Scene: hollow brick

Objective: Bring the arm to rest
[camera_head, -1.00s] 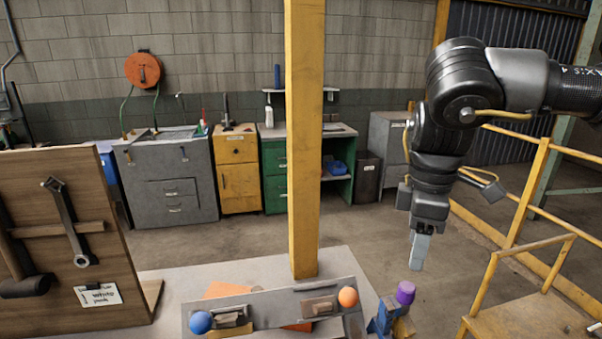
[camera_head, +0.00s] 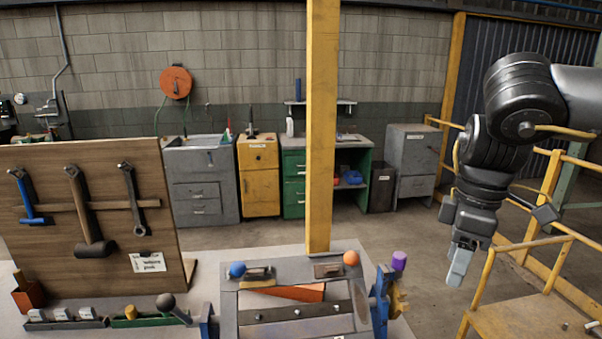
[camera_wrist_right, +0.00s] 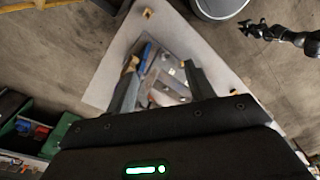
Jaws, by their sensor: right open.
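My right gripper (camera_head: 460,267) hangs fingers down at the right of the head view, in the air beyond the right end of the workbench (camera_head: 215,268). In the right wrist view its two fingers (camera_wrist_right: 158,85) stand apart with nothing held between them; the bench top with the grey metal frame shows below, some distance away. In the head view the upper arm comes in from the right edge, bends at the elbow and drops to the wrist. My left gripper is not in the head view.
A tool board (camera_head: 95,235) stands left. A yellow post (camera_head: 322,130) rises behind. Yellow railing (camera_head: 550,200) is near my right arm.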

